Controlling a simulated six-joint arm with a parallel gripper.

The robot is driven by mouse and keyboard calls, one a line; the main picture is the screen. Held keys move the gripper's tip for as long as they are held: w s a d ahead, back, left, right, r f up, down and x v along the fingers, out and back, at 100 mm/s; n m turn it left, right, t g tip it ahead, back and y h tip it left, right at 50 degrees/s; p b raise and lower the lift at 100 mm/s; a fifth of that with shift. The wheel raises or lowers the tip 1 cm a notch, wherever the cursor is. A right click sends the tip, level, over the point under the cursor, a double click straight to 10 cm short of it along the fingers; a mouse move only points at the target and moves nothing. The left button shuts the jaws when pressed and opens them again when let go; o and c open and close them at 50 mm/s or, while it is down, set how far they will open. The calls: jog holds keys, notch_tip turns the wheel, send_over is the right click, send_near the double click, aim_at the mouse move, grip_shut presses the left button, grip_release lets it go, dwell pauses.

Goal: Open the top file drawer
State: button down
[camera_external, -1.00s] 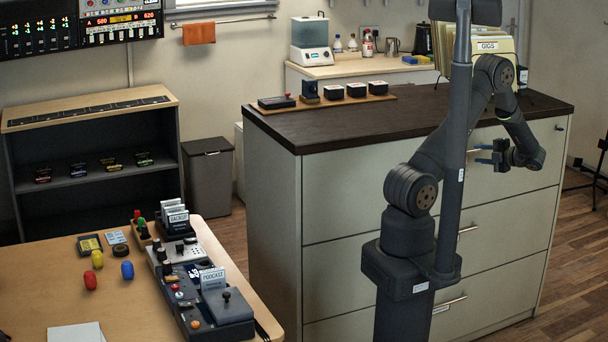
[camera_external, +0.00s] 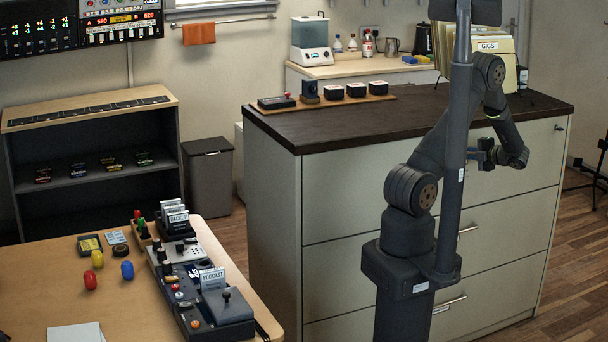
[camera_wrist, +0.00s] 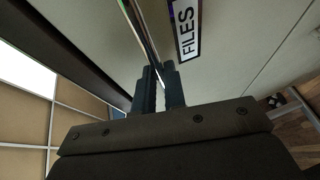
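The file cabinet is pale with three drawers. Its top drawer (camera_external: 345,190) sits flush with the cabinet front. In the wrist view the drawer face (camera_wrist: 240,50) carries a white label reading FILES (camera_wrist: 187,30). A thin metal handle (camera_wrist: 143,30) runs beside the label and down between my fingers. My gripper (camera_wrist: 160,76) is closed, its two dark fingers close together on either side of the handle bar. In the external view my gripper (camera_external: 484,154) is at the top drawer's front, and the upright pole hides part of the handle area.
The dark cabinet top (camera_external: 350,120) holds a wooden tray (camera_external: 392,98) of small devices and a file holder marked GIGS (camera_external: 488,46). Lower drawers (camera_external: 350,240) are closed. A desk (camera_external: 50,270) stands at left.

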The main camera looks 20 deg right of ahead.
jog(key=shift+s, duration=0.15)
jog(key=s, duration=2.3)
jog(key=shift+s, duration=0.4)
jog(key=c, duration=1.5)
grip_release()
jog(key=v, duration=1.2)
